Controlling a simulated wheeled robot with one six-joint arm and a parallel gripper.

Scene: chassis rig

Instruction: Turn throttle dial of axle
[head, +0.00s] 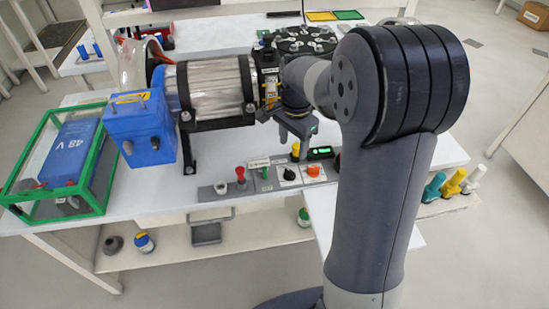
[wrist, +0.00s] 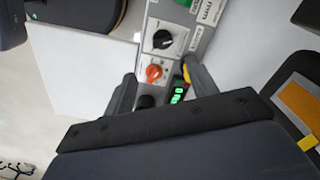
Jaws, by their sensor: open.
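A grey control strip (head: 325,172) runs along the front edge of the white table. It carries a black dial (head: 289,174) on a white plate and an orange dial (head: 313,171) to its right. In the wrist view the black dial (wrist: 163,39) lies beyond the orange dial (wrist: 154,73). Their labels are too small to read, so I cannot tell which is the throttle dial. My gripper (head: 293,147) points down above the strip, open and empty. In the wrist view its fingers (wrist: 160,70) flank the orange dial's area, apparently above it without contact.
The strip also holds a red knob (head: 240,174), a green-lit display (head: 320,153) and a yellow knob (head: 295,150). The silver cylinder (head: 215,87) and blue block (head: 142,130) stand behind to the left. A green-framed box (head: 103,195) sits at the table's left end.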

